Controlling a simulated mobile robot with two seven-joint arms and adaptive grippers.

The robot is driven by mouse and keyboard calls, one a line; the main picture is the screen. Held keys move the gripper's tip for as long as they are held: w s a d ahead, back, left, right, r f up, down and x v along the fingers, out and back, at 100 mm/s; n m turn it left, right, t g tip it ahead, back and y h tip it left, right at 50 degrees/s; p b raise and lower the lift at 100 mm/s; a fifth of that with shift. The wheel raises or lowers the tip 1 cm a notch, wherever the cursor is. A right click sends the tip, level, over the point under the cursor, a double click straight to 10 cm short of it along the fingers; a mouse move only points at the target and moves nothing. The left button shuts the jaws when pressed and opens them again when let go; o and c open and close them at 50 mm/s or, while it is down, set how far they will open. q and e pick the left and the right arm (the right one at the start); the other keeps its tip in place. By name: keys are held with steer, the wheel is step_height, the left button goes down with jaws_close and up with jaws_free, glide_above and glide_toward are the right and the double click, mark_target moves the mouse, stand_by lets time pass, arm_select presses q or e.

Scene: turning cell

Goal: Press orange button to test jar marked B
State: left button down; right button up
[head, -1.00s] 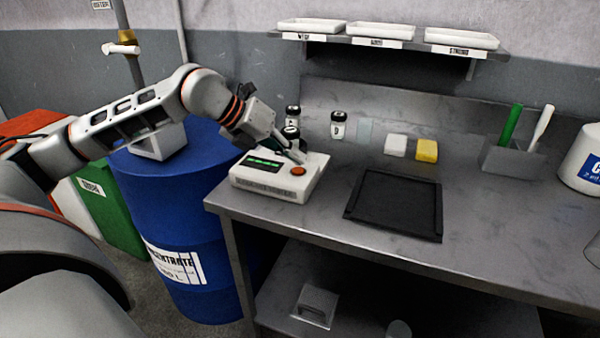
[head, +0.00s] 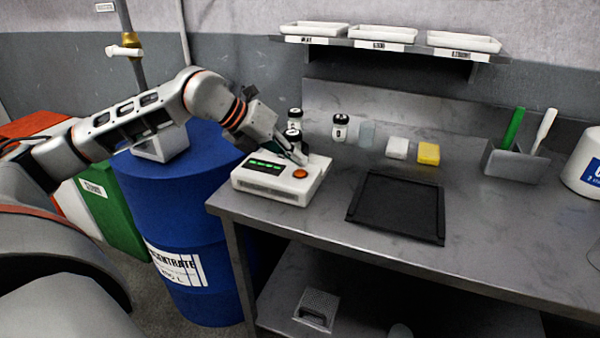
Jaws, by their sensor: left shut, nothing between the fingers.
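The white tester (head: 262,188) stands at the left end of the steel bench. Its display (head: 265,165) shows green marks, and its orange button (head: 300,173) is at the right of its front. A dark-capped jar (head: 293,135) stands at the tester's back, partly hidden by my left gripper; its letter is not readable. My left gripper (head: 301,158) is shut and empty, pointing down just behind the button; I cannot tell if it touches the tester. Another jar (head: 295,115) stands behind it, and one more labelled jar (head: 340,128) stands to the right. My right gripper is not in view.
A black tray (head: 397,207), a white block (head: 397,148) and a yellow sponge (head: 428,153) lie on the bench. A grey holder (head: 513,165) with tools stands at the right. A blue drum (head: 180,220) stands left of the bench. The bench front right is clear.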

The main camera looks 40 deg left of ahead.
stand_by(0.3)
arm_select(q)
steer(key=shift+f, duration=0.1)
steer(key=shift+f, duration=0.35)
steer(key=shift+f+b, duration=0.4)
stand_by(0.7)
steer(key=shift+r, duration=0.1)
steer(key=shift+r+p, duration=0.45)
steer(key=shift+r, duration=0.3)
